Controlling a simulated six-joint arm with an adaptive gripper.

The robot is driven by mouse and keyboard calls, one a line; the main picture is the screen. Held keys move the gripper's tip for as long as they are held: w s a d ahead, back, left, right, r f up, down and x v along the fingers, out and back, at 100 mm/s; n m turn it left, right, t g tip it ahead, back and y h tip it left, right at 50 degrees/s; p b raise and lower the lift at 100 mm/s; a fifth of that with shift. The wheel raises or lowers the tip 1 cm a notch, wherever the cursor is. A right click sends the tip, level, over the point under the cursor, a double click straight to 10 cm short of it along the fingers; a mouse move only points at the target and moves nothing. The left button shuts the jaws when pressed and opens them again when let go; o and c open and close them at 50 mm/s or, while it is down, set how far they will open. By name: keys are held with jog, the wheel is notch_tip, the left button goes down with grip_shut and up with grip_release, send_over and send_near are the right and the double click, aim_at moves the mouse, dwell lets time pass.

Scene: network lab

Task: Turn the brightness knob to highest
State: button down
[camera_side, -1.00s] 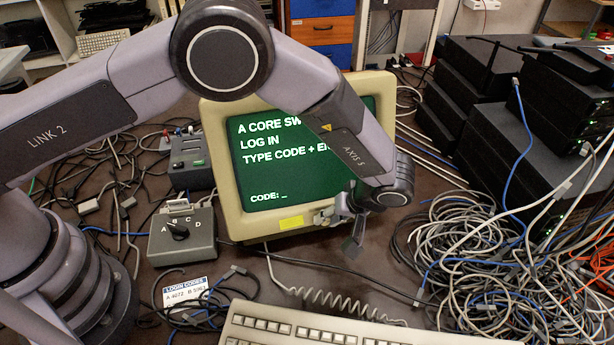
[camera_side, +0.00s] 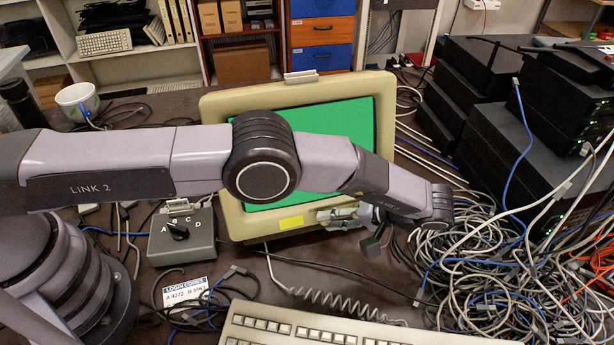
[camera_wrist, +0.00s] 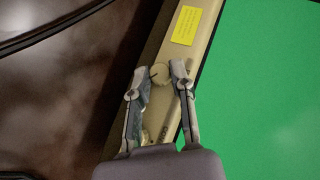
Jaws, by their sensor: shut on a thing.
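The beige monitor (camera_side: 228,105) stands on the table, its screen (camera_side: 350,108) bright green with no text in the visible part. My arm hides part of the screen. In the wrist view a small round beige knob (camera_wrist: 159,74) with a dark mark sits on the bezel (camera_wrist: 208,22). My gripper (camera_wrist: 158,70) is closed around this knob, one finger on each side. In the side view my gripper (camera_side: 338,214) is at the bezel's lower right and the knob is hidden. Printed lettering runs along the bezel beside the right finger; I cannot read it fully.
A grey switch box (camera_side: 183,236) with a lettered dial stands left of the monitor. A beige keyboard (camera_side: 310,328) lies in front, with a coiled cord (camera_side: 335,298) behind it. Tangled cables (camera_side: 490,262) and black network boxes (camera_side: 508,150) fill the right.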

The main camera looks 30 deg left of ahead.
dwell(0.5)
jog(key=c, duration=1)
grip_release()
notch_tip(320, 180, up, 10)
